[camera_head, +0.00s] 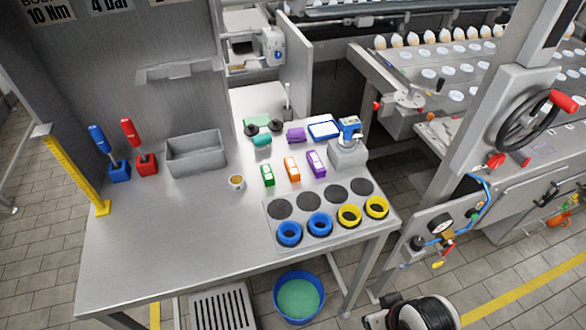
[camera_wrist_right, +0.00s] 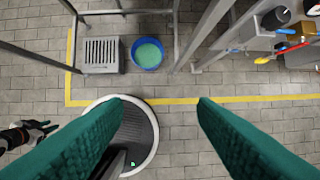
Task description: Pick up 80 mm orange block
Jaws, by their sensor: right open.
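The orange block (camera_head: 291,169) with a white label lies on the steel table, between a green block (camera_head: 268,176) and a purple block (camera_head: 316,164). My right gripper (camera_wrist_right: 162,102) is open and empty in the right wrist view. Its two green textured fingers are wide apart above the floor, away from the table top. The orange block does not show in the right wrist view.
A plate with dark discs and blue and yellow rings (camera_head: 319,225) is in front of the blocks. A small cup (camera_head: 237,182) stands left, a grey bin (camera_head: 196,153) behind it. A scale-like device (camera_head: 348,150) stands right. A blue tub (camera_head: 299,298) is below the table edge.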

